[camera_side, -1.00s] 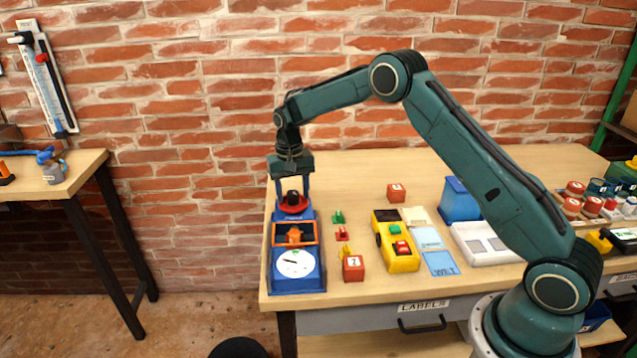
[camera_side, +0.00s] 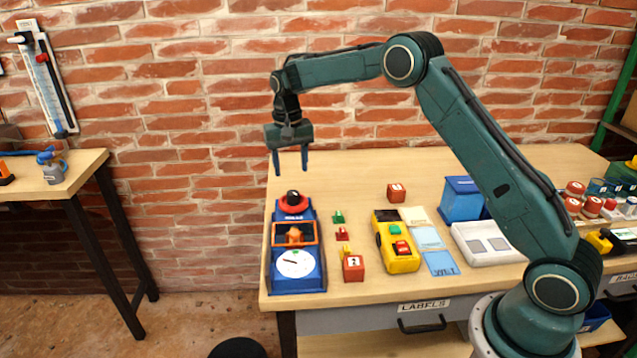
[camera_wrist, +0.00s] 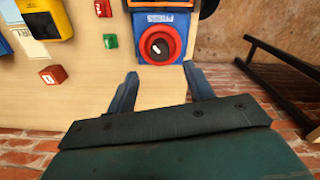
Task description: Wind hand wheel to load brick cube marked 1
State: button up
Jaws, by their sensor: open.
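The blue press (camera_side: 273,265) stands at the left end of the bench. It has a red hand wheel (camera_side: 293,202) with a black hub on top, an orange frame and a white round gauge. The wheel also shows in the wrist view (camera_wrist: 160,44). An orange piece (camera_side: 294,235) sits inside the frame; no number on it is readable. A small red-brown cube (camera_side: 396,193) stands at the back; its mark is too small to read surely. My gripper (camera_side: 290,168) is open and empty above the wheel, apart from it. Its fingers also show in the wrist view (camera_wrist: 161,80).
A cube marked 2 (camera_side: 353,268) stands right of the press, near small green (camera_side: 338,217) and red (camera_side: 342,234) pieces. Brick wall stands behind.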

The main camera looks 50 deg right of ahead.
notch_tip(320, 180, up, 6)
jog(key=shift+f, duration=0.15)
dwell(0.5)
jog(key=s+a+r+n+t, duration=0.1)
jog(key=s+a+r+n, duration=0.1)
jog(key=s+r, duration=0.6)
jog(key=s+a+r+n+t, duration=0.1)
jog(key=s+a+r+t, duration=0.1)
jog(key=s+r, duration=0.6)
jog(key=s+a+f+n+t, duration=0.1)
jog(key=s+f, duration=0.2)
jog(key=s, duration=0.9)
jog(key=s+a+f+n+t, duration=0.1)
jog(key=s+f, duration=0.3)
jog(key=s, duration=0.8)
jog(key=shift+s+n+t, duration=0.15)
jog(key=shift+n+t, duration=0.25)
jog(key=shift+n, duration=0.3)
